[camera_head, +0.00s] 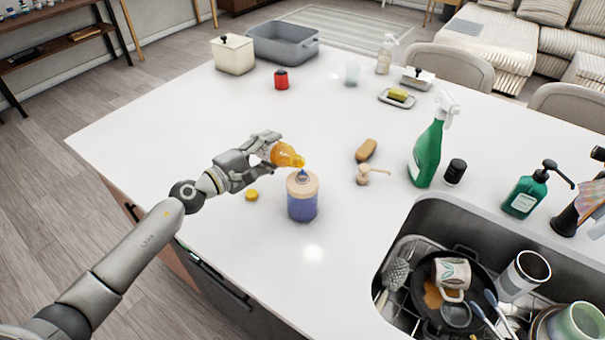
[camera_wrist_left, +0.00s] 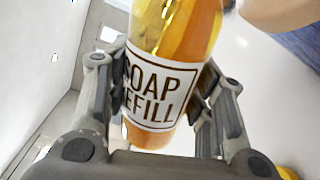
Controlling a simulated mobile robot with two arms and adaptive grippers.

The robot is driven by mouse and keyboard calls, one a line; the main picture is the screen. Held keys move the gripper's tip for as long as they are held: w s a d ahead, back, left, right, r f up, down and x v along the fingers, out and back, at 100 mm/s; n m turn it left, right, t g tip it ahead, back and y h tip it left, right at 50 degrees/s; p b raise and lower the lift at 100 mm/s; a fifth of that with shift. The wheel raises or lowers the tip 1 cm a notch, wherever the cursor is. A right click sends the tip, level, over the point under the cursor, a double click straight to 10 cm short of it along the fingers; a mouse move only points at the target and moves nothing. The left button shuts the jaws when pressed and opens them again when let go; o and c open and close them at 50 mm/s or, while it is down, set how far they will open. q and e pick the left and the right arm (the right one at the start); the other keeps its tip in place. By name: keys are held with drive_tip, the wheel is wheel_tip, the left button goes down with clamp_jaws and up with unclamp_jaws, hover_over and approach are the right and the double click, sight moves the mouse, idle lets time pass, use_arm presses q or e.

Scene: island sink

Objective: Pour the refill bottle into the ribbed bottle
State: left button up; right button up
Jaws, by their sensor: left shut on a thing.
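My left gripper (camera_head: 268,147) is shut on the refill bottle (camera_head: 287,155), a clear bottle of orange liquid. In the left wrist view the refill bottle (camera_wrist_left: 165,85) shows a white "SOAP REFILL" label between the fingers. It is tipped well over, its narrow end pointing right and slightly down. That end is just above the mouth of the ribbed bottle (camera_head: 303,202). The ribbed bottle stands upright, blue below with a tan shoulder. A small blue spot shows at its mouth; I cannot tell whether liquid is flowing. My right gripper is not in view.
A yellow cap (camera_head: 252,195) lies left of the ribbed bottle. A tan pump head (camera_head: 371,174) and brown brush (camera_head: 366,150) lie to its right. A green spray bottle (camera_head: 428,152) stands further right. The sink (camera_head: 440,215) holds dishes at the lower right. The left counter is clear.

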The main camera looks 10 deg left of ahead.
use_arm(q)
drive_tip(key=shift+r+m, duration=0.5)
drive_tip(key=shift+r, duration=0.05)
idle(2.5)
